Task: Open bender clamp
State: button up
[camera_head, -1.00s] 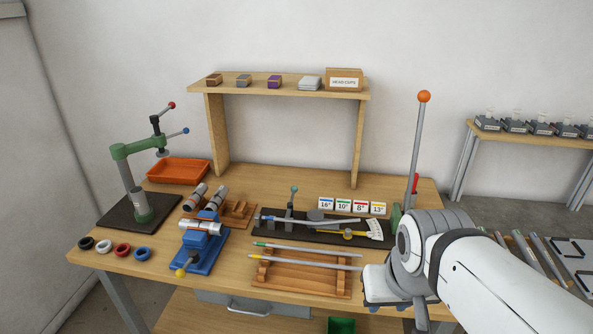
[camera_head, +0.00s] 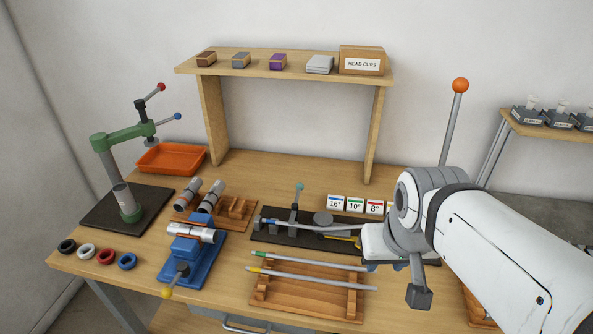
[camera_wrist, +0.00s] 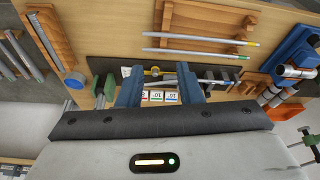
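The bender (camera_head: 262,237) is a dark base on the table, with a grey tube (camera_head: 285,224) lying along it. Its clamp has a small upright lever with a teal ball (camera_head: 299,187) standing near the left part of the base. My gripper (camera_wrist: 160,70) shows two blue fingers apart in the wrist view, with nothing held between them.
A tall lever with an orange ball (camera_head: 460,85) rises behind my wrist. A wooden rack (camera_head: 300,296) with two tubes lies in front of the bender. A blue vise (camera_head: 205,262) stands to the left. Angle cards (camera_head: 355,206) stand behind, below a wooden shelf (camera_head: 250,69).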

jog(key=w+a+b, duration=0.1)
jog(key=w+b, duration=0.1)
jog(key=w, duration=0.7)
jog(key=m+h+b, duration=0.2)
jog(key=h+b, duration=0.1)
jog(key=b, duration=0.2)
send_near(298, 191)
jog(key=shift+t, duration=0.3)
jog(key=x, duration=0.5)
jog(key=p+x, duration=0.1)
jog(key=x, duration=0.2)
jog(key=shift+s+f, duration=0.2)
jog(key=shift+s, duration=0.05)
jog(key=shift+c, duration=0.4)
grip_shut()
